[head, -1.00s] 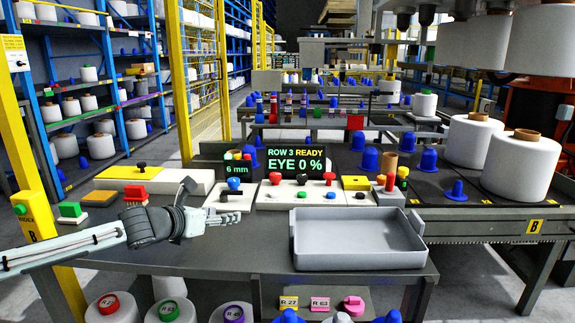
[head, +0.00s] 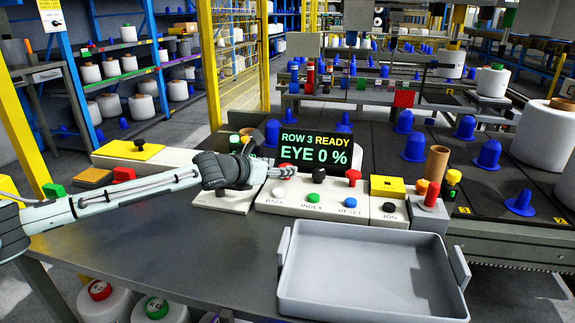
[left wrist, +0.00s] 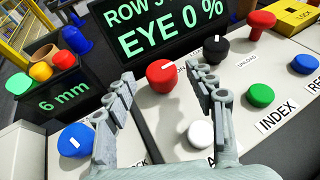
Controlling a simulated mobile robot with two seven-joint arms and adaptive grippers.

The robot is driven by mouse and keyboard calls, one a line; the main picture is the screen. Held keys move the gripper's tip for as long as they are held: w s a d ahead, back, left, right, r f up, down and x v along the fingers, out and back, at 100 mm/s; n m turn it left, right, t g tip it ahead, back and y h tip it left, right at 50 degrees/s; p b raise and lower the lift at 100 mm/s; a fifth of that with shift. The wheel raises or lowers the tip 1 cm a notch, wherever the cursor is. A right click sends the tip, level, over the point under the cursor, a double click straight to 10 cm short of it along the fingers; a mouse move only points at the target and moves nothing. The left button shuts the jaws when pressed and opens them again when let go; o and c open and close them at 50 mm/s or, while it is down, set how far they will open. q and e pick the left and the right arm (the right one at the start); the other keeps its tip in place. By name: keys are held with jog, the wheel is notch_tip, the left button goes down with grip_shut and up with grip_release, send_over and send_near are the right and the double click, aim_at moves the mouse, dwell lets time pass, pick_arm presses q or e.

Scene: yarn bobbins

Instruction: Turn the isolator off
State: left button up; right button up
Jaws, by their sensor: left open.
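A red rotary knob (left wrist: 161,74) with a white pointer mark sits on the white control panel (left wrist: 160,103) below the display. In the left wrist view it lies between and just beyond my left gripper's (left wrist: 164,84) two open fingers. I cannot tell whether they touch it. No isolator label is readable, so I cannot confirm that this knob is the isolator. In the head view my left gripper (head: 268,174) reaches over the panel's left end and partly hides the knob. My right gripper is not in view.
A black knob (left wrist: 215,49), a green button (left wrist: 261,95) and a white button (left wrist: 200,134) are close by. A blue knob (left wrist: 76,140) sits left. The display (head: 315,151) stands behind. A grey tray (head: 372,305) lies in front. The table at left front is clear.

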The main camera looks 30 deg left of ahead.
pick_arm(q)
jog(key=x, duration=0.2)
jog(key=shift+w+d, duration=0.15)
jog(key=shift+w, duration=0.15)
jog(key=shift+w+f, duration=0.2)
jog(key=shift+w, duration=0.25)
jog(key=shift+f, duration=0.1)
jog(key=c, duration=1.2)
jog(key=shift+o, duration=0.2)
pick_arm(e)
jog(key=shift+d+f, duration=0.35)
